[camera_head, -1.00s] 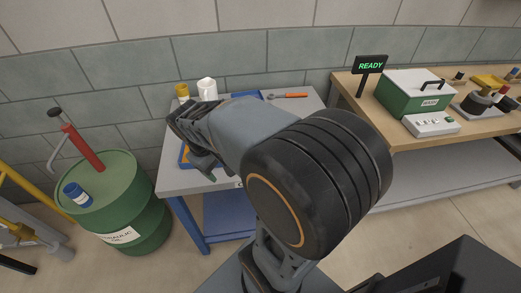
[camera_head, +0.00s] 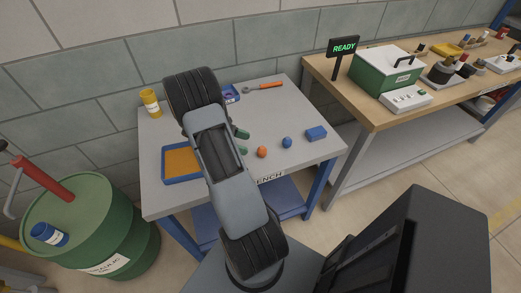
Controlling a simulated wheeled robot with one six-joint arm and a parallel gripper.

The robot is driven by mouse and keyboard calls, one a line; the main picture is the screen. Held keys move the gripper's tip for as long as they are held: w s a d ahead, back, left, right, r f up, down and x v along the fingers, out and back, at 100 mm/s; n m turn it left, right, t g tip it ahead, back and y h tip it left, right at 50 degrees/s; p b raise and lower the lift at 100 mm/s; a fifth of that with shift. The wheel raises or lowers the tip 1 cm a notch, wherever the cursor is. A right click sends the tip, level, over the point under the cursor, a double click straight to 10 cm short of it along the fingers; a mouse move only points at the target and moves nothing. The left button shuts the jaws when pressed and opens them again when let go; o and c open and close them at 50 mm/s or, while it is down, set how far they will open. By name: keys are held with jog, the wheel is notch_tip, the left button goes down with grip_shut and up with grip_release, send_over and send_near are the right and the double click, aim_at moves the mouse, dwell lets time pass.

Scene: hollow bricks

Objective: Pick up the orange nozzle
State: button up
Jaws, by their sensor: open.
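A small rounded orange piece (camera_head: 262,152), which looks like the orange nozzle, stands on the grey bench (camera_head: 310,155) near its front edge. It is too small to make out its exact shape. My raised arm crosses the bench just left of it. My gripper does not show; the arm's own links and joints hide that area. I cannot tell how far my gripper is from the orange piece.
A blue ball-like piece (camera_head: 287,142) and a blue block (camera_head: 316,133) stand right of the orange piece. Green pieces (camera_head: 241,132) show beside my arm. A blue-rimmed tray (camera_head: 167,180), yellow pot (camera_head: 150,102) and orange-handled tool (camera_head: 270,85) are on the bench. A green drum (camera_head: 95,220) stands left.

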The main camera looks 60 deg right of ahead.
aim_at(261, 147)
jog(key=x, duration=0.4)
jog(key=shift+s+d, duration=0.1)
jog(key=shift+p+x, duration=0.7)
jog(key=shift+x, duration=1.9)
jog(key=shift+d, duration=0.15)
jog(key=c, duration=1)
